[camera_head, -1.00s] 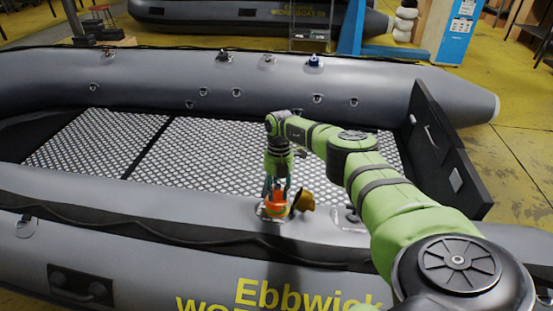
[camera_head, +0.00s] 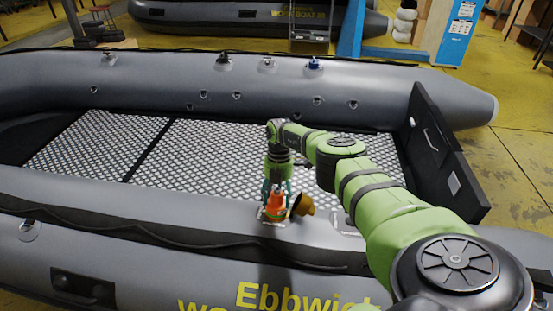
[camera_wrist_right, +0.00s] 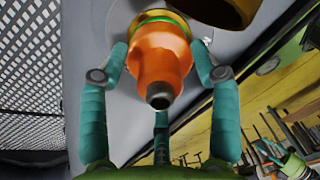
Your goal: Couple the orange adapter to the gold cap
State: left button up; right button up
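The orange adapter (camera_head: 275,203) stands upright at a valve fitting on the boat's near tube. In the right wrist view, the adapter (camera_wrist_right: 160,60) has a dark nozzle facing the camera and a gold ring behind its far end. My right gripper (camera_wrist_right: 160,75) has its teal fingers around the adapter, apparently touching its sides. The gold cap (camera_head: 302,205) hangs tilted just right of the adapter; its rim shows at the top of the wrist view (camera_wrist_right: 222,8). Whether adapter and ring are engaged is unclear. My left gripper (camera_wrist_right: 283,155) appears small at the wrist view's lower right.
The grey inflatable boat's near tube (camera_head: 130,205) supports the fitting. Its checkered floor (camera_head: 190,150) is clear. Several valves, including a blue-topped one (camera_head: 314,64), line the far tube. A dark transom (camera_head: 440,150) stands right.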

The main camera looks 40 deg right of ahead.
jog(key=shift+r, duration=0.1)
jog(key=v, duration=1.1)
jog(key=shift+r, duration=0.4)
jog(key=shift+d, duration=0.1)
